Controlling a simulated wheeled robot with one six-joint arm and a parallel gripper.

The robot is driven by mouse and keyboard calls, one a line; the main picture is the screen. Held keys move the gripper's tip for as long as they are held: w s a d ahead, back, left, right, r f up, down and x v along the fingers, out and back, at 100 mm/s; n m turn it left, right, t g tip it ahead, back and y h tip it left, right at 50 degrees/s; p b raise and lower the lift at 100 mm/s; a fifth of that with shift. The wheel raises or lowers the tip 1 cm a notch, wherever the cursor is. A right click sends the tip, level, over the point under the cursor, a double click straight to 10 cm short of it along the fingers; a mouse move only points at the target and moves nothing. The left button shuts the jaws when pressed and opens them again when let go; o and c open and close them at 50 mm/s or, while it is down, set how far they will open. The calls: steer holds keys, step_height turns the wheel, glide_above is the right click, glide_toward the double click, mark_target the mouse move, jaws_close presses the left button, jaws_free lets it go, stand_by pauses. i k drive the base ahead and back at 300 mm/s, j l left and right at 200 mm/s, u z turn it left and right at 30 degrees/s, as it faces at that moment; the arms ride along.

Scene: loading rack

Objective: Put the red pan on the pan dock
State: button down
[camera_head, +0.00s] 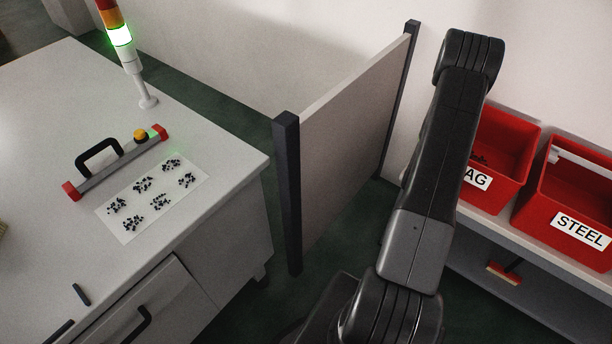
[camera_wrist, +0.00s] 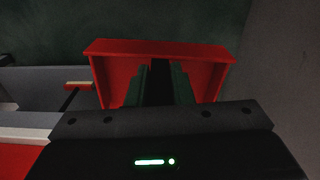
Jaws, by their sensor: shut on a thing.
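In the wrist view the red pan (camera_wrist: 210,75), an open shallow tray with raised sides, is in front of my gripper (camera_wrist: 161,78). My gripper's greenish fingers are closed on a dark part, apparently the pan's handle, in the middle of it. The pan is above a dark green floor. In the head view neither the pan nor my gripper shows; my arm fills the right middle. I cannot make out the pan dock in either view.
A rack at the right holds red bins, one labelled STEEL (camera_head: 583,230). A red-headed brush (camera_head: 505,272) is on its lower shelf. A partition panel (camera_head: 345,130) stands left of my arm. The white workbench (camera_head: 215,150) carries a signal light (camera_head: 122,40) and a sheet with dark bits (camera_head: 150,198).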

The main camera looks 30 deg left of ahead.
mark_target(33, 319)
steer(key=k+l+u, duration=0.1)
steer(key=u, duration=0.4)
steer(key=k+u, duration=0.3)
steer(key=u, duration=0.15)
steer(key=k+j+u, duration=0.1)
steer(key=u, duration=0.4)
steer(key=k, duration=0.1)
